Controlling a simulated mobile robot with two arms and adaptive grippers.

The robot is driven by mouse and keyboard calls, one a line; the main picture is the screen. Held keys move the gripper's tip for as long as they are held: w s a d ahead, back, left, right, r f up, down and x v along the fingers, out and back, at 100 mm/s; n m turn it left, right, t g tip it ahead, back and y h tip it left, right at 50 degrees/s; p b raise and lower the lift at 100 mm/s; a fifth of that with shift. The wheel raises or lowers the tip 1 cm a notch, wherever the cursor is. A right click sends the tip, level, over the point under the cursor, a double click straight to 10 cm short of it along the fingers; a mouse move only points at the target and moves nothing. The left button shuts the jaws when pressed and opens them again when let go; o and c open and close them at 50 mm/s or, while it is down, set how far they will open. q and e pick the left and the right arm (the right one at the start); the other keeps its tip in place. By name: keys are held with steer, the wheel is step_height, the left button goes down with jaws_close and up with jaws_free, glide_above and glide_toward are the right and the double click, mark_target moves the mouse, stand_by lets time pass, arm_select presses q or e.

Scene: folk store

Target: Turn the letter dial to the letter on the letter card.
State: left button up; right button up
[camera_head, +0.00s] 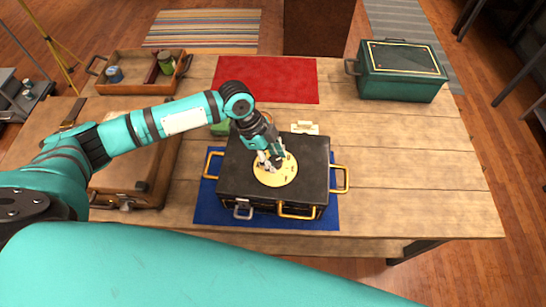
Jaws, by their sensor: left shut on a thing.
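The letter dial (264,179) is a round pale-yellow disc on top of a black case (232,172) with brass handles. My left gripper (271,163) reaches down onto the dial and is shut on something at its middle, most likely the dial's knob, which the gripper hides. The letters on the dial are too small to read. A small cream card on a stand (305,128), which looks like the letter card, stands just behind the case. Its letter cannot be read. My right gripper is not in view.
The case stands on a blue mat (208,212). A brown suitcase (155,185) lies to the left under my arm. A wooden tray (130,88) with small tins, a red mat (290,80) and a green box (400,85) stand behind. The table's right side is clear.

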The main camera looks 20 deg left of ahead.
arm_select(q)
steer(key=m+g+b, duration=0.1)
steer(key=m, duration=0.2)
steer(key=shift+w+f+m, duration=0.1)
steer(key=shift+w+m, duration=0.05)
steer(key=shift+m, duration=0.25)
steer(key=m+g+b, duration=0.1)
steer(key=m, duration=0.1)
steer(key=m+g+y+b, duration=0.1)
steer(key=m, duration=0.1)
steer(key=shift+w+d+m, duration=0.1)
steer(key=shift+m, duration=0.2)
steer(key=m+y+b, duration=0.1)
steer(key=m+b, duration=0.1)
steer(key=m, duration=0.1)
steer(key=shift+w+m+g, duration=0.1)
steer(key=shift+m+g, duration=0.2)
steer(key=shift+g, duration=0.1)
steer(key=shift+d+m+g+y+b, duration=0.15)
steer(key=shift+m+y+b, duration=0.2)
steer(key=shift+m, duration=0.6)
steer(key=shift+m+g+y+b, duration=0.15)
steer(key=shift+m+y+b, duration=0.2)
steer(key=shift+m, duration=0.6)
steer(key=o, duration=1.2)
steer(key=shift+c, duration=0.2)
steer(key=d+v, duration=0.1)
steer(key=v, duration=1.1)
steer(key=shift+a, duration=0.45)
